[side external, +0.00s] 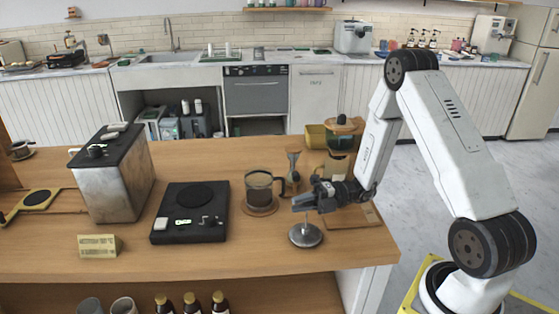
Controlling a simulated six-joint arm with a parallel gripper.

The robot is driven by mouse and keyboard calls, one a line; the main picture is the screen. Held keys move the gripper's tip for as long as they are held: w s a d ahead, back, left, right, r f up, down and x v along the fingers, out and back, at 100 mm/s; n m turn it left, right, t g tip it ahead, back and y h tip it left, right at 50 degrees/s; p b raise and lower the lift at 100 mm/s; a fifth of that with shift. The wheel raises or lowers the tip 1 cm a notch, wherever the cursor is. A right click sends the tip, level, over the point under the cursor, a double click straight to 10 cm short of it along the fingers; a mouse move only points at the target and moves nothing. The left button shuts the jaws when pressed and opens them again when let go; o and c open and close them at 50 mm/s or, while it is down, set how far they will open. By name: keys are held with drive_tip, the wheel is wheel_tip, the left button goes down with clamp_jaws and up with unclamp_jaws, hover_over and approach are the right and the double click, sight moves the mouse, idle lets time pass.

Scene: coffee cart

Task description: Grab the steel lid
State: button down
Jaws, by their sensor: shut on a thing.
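The steel lid (306,236) is a round, shiny disc with a thin upright stem, low over the wooden counter near its front edge. My gripper (303,203) comes in from the right, roughly level, and is shut on the top of the lid's stem. The gripper's fingers hide the stem's top end. I cannot tell whether the disc touches the counter or hangs just above it.
A glass pot of dark liquid (259,188) stands on a round coaster just left of my gripper. A black scale (190,212) and a metal box machine (113,175) are further left. A wooden board (357,214) lies right. A small sign (98,246) stands front left.

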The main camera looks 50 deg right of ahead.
drive_tip(key=shift+r, duration=0.1)
wheel_tip(320, 180, up, 10)
idle(0.9)
idle(0.5)
